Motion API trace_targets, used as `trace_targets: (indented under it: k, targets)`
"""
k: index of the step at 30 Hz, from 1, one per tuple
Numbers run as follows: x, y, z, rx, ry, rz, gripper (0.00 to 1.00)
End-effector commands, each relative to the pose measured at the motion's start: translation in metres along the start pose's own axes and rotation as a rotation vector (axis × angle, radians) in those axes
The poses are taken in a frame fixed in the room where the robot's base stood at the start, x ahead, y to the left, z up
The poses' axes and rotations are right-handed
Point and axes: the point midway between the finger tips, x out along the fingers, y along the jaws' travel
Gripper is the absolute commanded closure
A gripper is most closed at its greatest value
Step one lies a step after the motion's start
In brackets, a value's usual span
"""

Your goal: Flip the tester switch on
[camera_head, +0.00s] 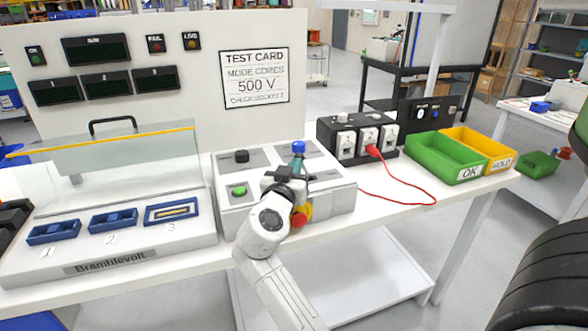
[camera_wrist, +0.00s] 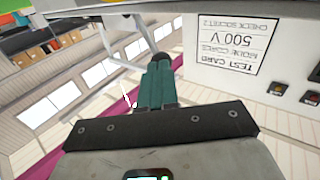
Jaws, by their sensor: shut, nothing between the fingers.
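The tester's control box (camera_head: 336,198) stands on the white bench with a black knob (camera_head: 241,156), a green button (camera_head: 239,190) and a red-and-yellow stop button (camera_head: 300,215). My gripper (camera_head: 298,160) is over the right part of the box, its teal fingers pointing up in the picture. A blue cap (camera_head: 298,147) shows right at the fingertips; I cannot tell whether they touch it. In the wrist view my gripper (camera_wrist: 160,62) is shut and empty. My wrist hides part of the box. No switch is clearly identifiable.
Left is the clear-covered fixture (camera_head: 130,160) with several blue trays. Behind stands the display panel (camera_head: 200,80) with the test card (camera_head: 254,78). Right are a black socket unit (camera_head: 345,122) with a red lead (camera_head: 400,180), the green OK bin (camera_head: 440,155) and a yellow bin (camera_head: 490,145).

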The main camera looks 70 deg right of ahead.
Motion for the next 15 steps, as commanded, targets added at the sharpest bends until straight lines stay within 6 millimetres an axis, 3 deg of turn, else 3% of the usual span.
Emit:
trace_targets:
  k: [15]
  targets:
    - [0.0043,0.0063,-0.0065,0.094,-0.063,0.0,1.0]
